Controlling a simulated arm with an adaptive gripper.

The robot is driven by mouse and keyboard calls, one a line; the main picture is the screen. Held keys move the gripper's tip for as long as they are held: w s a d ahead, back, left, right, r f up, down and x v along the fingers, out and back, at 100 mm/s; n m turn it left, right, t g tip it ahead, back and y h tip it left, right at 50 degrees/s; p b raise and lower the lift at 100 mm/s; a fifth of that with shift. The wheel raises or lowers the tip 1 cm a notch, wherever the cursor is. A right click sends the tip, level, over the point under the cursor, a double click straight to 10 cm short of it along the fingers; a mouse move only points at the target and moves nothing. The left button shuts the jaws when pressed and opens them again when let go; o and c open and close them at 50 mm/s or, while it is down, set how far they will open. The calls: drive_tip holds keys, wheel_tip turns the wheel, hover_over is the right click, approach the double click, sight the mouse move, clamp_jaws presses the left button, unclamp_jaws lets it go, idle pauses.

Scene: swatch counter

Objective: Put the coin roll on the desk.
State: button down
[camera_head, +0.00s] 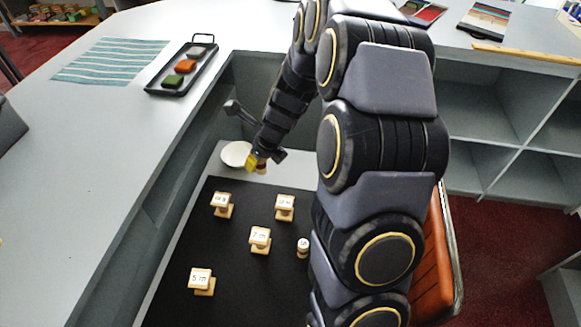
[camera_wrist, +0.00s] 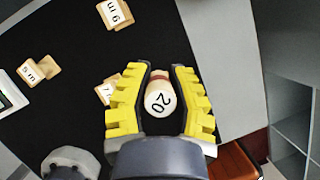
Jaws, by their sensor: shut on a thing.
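My gripper (camera_head: 256,160) is shut on a pale, cylindrical coin roll (camera_wrist: 158,101). The roll has a dark red band and the number 20 on its end. It lies between the yellow finger pads in the wrist view. In the head view the roll (camera_head: 262,168) shows small at the fingertips, over the far end of the black mat, near the white dish. I cannot tell its exact height. The desk appears as a wide grey counter top (camera_head: 75,150) on the left, and a lower grey surface (camera_head: 205,168) lies around the black mat.
The black mat (camera_head: 235,285) bears several wooden blocks with number labels, including one (camera_head: 260,237), and a small upright cylinder (camera_head: 302,248). A white dish (camera_head: 236,154) is beside the gripper. A black tray (camera_head: 182,75) with coloured pieces and a striped cloth (camera_head: 110,60) lie on the counter.

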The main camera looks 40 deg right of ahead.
drive_tip(key=s+d+f+m+h, duration=0.1)
drive_tip(key=s+d+f+m, duration=0.1)
drive_tip(key=s+d, duration=0.3)
approach(282, 167)
drive_tip(key=shift+w+a+f, duration=0.2)
drive_tip(key=shift+w+f, duration=0.25)
drive_tip(key=shift+f, duration=0.05)
drive_tip(key=shift+w+a+f, duration=0.2)
drive_tip(key=shift+w+f, duration=0.2)
drive_tip(key=shift+f, duration=0.15)
drive_tip(key=shift+w+d+f, duration=0.2)
drive_tip(key=shift+w, duration=0.1)
drive_tip(key=shift+w+f, duration=0.15)
drive_tip(key=shift+f, duration=1.6)
drive_tip(key=shift+f, duration=0.1)
drive_tip(key=c, duration=1)
unclamp_jaws()
drive_tip(key=shift+o, duration=0.2)
